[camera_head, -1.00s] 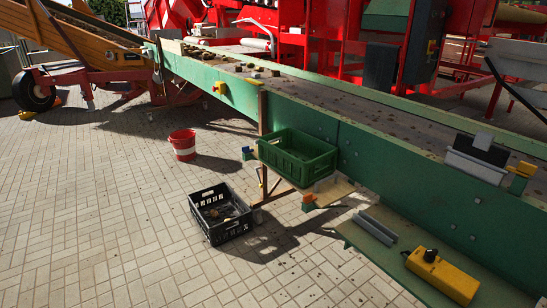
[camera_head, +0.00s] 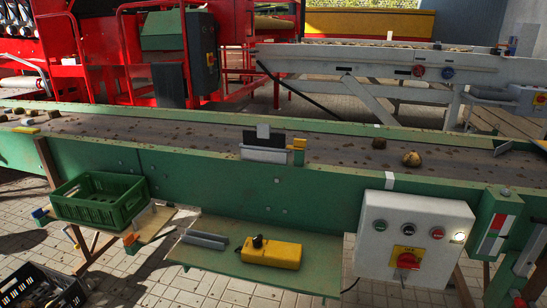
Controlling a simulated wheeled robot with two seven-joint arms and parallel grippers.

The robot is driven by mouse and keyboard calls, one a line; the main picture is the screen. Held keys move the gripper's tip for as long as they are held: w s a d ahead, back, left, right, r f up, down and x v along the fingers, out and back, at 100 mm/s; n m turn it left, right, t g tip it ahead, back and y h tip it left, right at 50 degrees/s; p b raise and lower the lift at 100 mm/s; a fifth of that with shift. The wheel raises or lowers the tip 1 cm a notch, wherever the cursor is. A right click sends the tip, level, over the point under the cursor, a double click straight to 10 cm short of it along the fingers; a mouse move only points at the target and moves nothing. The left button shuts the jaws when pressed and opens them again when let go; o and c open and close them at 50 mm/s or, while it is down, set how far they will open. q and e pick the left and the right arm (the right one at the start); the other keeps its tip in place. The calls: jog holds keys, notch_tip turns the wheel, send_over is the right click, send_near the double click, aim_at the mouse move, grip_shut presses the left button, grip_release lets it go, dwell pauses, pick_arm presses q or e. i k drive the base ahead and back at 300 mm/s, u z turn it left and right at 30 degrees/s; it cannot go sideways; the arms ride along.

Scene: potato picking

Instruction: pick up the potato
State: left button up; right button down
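A yellowish-brown potato (camera_head: 411,159) with a dark patch lies on the brown belt of the green conveyor (camera_head: 230,184), right of the middle. A smaller dark brown lump (camera_head: 379,143), a potato or a clod, lies a little behind and left of it. Several more small lumps (camera_head: 28,121) lie on the belt at the far left; I cannot tell which are potatoes. Neither of my grippers shows in the head view.
A black crate (camera_head: 50,300) stands on the paving. A grey control box (camera_head: 412,205) juts from the conveyor front at right. A yellow control unit (camera_head: 272,253) lies on a green shelf.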

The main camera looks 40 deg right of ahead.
aim_at(409, 158)
jog(key=z, duration=3.2)
jog(key=i, duration=1.25)
jog(key=u, duration=1.15)
